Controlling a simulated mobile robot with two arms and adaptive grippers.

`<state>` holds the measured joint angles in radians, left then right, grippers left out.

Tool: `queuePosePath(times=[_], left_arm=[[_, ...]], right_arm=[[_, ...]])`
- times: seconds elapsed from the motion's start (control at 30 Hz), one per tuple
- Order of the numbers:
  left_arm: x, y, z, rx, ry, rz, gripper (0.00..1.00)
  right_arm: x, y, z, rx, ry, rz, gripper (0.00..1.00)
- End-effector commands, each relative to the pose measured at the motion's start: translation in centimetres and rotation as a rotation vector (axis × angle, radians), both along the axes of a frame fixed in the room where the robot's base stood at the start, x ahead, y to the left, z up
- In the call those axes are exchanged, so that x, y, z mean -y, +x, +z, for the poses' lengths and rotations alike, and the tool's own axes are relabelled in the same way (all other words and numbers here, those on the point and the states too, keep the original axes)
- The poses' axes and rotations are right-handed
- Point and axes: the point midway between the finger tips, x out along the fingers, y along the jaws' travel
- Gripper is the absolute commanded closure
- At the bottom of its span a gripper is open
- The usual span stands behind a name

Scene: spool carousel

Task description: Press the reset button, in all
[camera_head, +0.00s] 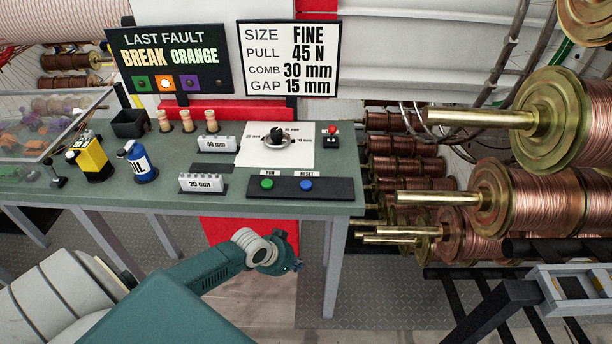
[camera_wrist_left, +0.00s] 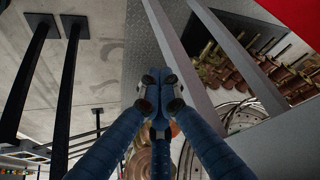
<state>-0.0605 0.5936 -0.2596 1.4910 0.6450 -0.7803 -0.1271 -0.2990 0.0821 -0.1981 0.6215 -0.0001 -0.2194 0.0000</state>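The reset button (camera_head: 306,185) is a blue round button on a black strip (camera_head: 334,188) at the front edge of the green-grey bench, under a RESET label. The green RUN button (camera_head: 267,183) sits to its left on the same strip. My left arm comes in from the lower left in the head view, and its gripper end (camera_head: 290,266) is in front of the bench, below the strip and apart from the buttons. In the left wrist view the blue fingers of my left gripper (camera_wrist_left: 161,92) come together at their tips with nothing seen between them. My right gripper is not in view.
The bench (camera_head: 150,197) also carries a dial (camera_head: 277,138), a red-topped switch (camera_head: 331,136), an oil bottle (camera_head: 139,163) and size signs (camera_head: 201,182). Racks of copper spools (camera_head: 535,200) stand right of the bench. A bench leg (camera_head: 336,265) is near my left gripper.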

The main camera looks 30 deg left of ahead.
Motion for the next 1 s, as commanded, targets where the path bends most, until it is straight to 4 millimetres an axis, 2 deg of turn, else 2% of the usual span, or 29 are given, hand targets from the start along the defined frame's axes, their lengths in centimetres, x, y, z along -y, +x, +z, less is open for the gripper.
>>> queuePosePath(times=[0.03,0.17,0.23,0.3,0.4,0.5,0.6,0.7,1.0], left_arm=[[0.7,1.4,4.4,0.026,-0.009,-0.043,1.00],[2.9,3.2,13.1,0.064,-0.036,-0.161,1.00],[3.3,4.2,17.9,0.086,-0.043,-0.224,1.00],[2.5,5.6,22.2,0.113,-0.049,-0.261,1.00],[0.2,7.7,27.1,0.157,-0.062,-0.264,1.00],[-2.2,9.5,30.7,0.200,-0.074,-0.240,1.00],[-4.0,10.7,33.1,0.232,-0.085,-0.213,1.00],[-5.1,11.4,34.4,0.251,-0.090,-0.194,1.00],[-5.5,11.7,34.9,0.261,-0.095,-0.187,1.00]], right_arm=[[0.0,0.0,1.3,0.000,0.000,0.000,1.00],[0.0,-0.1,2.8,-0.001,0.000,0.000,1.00],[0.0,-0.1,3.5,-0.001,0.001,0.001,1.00],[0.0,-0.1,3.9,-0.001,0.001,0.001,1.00],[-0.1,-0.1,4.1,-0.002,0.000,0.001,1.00],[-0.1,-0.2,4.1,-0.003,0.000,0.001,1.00],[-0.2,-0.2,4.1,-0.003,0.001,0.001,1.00],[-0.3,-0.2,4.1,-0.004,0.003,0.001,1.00],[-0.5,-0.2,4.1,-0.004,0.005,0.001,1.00]])
